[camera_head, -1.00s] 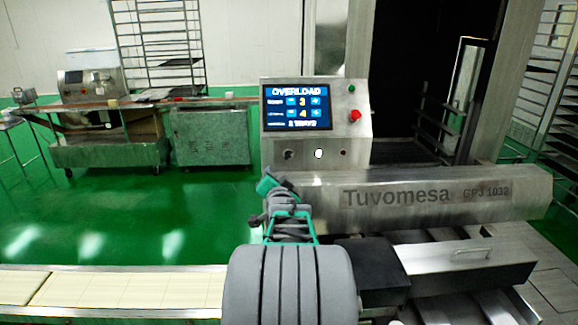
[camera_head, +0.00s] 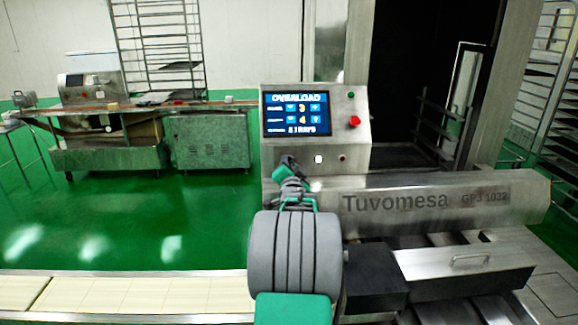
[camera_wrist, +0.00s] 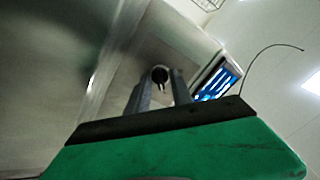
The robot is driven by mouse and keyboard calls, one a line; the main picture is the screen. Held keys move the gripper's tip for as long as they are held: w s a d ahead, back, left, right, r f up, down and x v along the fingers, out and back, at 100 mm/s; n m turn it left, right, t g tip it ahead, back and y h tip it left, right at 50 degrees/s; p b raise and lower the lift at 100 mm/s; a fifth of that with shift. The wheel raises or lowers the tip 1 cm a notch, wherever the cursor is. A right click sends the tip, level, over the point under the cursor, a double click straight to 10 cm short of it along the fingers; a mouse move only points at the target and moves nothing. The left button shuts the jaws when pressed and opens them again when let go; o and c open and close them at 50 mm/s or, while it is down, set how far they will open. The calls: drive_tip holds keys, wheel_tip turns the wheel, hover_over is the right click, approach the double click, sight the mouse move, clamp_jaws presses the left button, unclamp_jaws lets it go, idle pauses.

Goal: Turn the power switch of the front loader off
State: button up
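The front loader (camera_head: 440,200) is the steel machine with the lettering "Tuvomesa GPJ 1032". Its control box (camera_head: 360,102) has a row of small controls under the screen. The dark round switch at the left of that row, which looks like the power switch, is hidden behind my gripper (camera_head: 287,163) in the head view. In the wrist view, the dark switch (camera_wrist: 160,74) shows at the tips of my gripper's two grey fingers (camera_wrist: 162,82). A gap shows between the fingers, so my gripper is open. Whether they touch the switch, I cannot tell.
The lit screen (camera_head: 296,113) reads "OVERLOAD". A red button (camera_head: 354,122) and a green light (camera_head: 350,95) are right of it. A white control (camera_head: 318,159) sits beside my gripper. A conveyor (camera_head: 150,295) runs at lower left; green floor lies open behind it.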

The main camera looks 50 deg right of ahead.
clamp_jaws()
drive_tip(key=shift+f+b, duration=0.15)
drive_tip(key=shift+b, duration=0.35)
drive_tip(key=n+b, duration=0.1)
drive_tip(key=b, duration=0.1)
drive_tip(key=n+b, duration=0.1)
drive_tip(key=b, duration=0.1)
drive_tip(key=shift+f+n, duration=0.25)
drive_tip(key=shift+n, duration=0.15)
drive_tip(key=n+b, duration=0.5)
drive_tip(key=b, duration=0.2)
drive_tip(key=shift+b, duration=0.4)
drive_tip(key=n+b, duration=0.5)
drive_tip(key=shift+r+n, duration=0.1)
drive_tip(key=shift+n, duration=0.3)
drive_tip(key=n+b, duration=0.3)
drive_tip(key=n, duration=0.1)
drive_tip(key=shift+r, duration=0.15)
drive_tip(key=shift+r+n, duration=0.1)
drive_tip(key=shift+n, duration=0.2)
